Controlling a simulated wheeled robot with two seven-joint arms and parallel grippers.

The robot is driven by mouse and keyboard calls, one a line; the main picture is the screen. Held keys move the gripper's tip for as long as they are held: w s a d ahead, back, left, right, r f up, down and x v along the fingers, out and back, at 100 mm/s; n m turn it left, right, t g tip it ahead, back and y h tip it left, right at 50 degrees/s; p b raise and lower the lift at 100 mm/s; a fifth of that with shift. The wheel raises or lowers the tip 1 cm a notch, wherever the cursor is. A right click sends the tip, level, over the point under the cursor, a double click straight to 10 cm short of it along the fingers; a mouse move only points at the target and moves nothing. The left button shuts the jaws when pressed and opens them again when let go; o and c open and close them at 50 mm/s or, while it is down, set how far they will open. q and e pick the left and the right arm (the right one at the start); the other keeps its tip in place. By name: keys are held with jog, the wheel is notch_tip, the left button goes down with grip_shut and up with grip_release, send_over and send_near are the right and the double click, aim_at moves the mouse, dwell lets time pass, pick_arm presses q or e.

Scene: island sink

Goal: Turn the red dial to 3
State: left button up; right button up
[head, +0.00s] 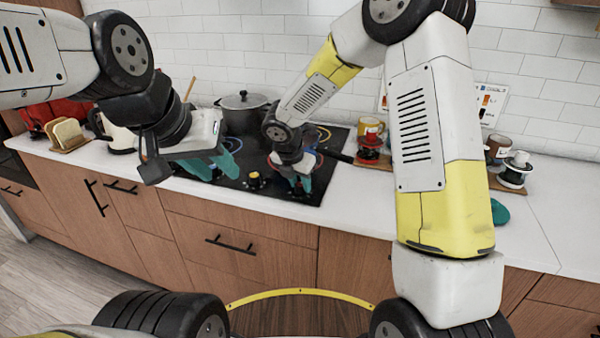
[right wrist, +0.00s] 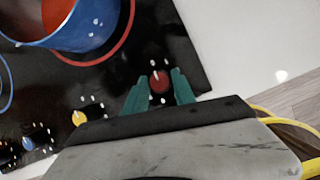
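The red dial (right wrist: 160,82) is on the black cooktop (right wrist: 165,35) near its edge in the right wrist view, with small white marks around it. A pale pointer line shows on its upper part; I cannot read the numbers. My right gripper (right wrist: 159,77) is open, with one green finger on each side of the dial and visible gaps between. How far its tips are above the cooktop is unclear. In the head view my right gripper (head: 300,184) covers the red dial. My left gripper (head: 217,162) is open and empty over the cooktop's left part.
A yellow dial (right wrist: 78,118) and a blue dial (right wrist: 28,143) are left of the red one. A blue pot (right wrist: 85,25) stands on a red-ringed burner. A lidded grey pot (head: 243,112) stands at the back. White counter (right wrist: 255,50) is clear to the right.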

grip_shut()
jog(key=m, duration=0.2)
jog(key=m+g+h, duration=0.1)
jog(key=m, duration=0.3)
jog(key=shift+w+a+g+h, duration=0.1)
jog(key=shift+a+g+h, duration=0.2)
jog(key=shift+h, duration=0.1)
jog(key=m+g, duration=0.1)
jog(key=m, duration=0.2)
jog(key=m+g, duration=0.1)
jog(key=m, duration=0.1)
jog(key=shift+w+m+h, duration=0.15)
jog(key=shift+m+h, duration=0.25)
jog(key=m+g, duration=0.1)
jog(key=m, duration=0.2)
jog(key=m+g, duration=0.1)
jog(key=m, duration=0.2)
jog(key=shift+w+y, duration=0.15)
jog(key=shift+y, duration=0.15)
jog(key=m+g, duration=0.1)
jog(key=m, duration=0.2)
jog(key=m+g+y, duration=0.1)
jog(key=m, duration=0.2)
jog(key=shift+w+d, duration=0.15)
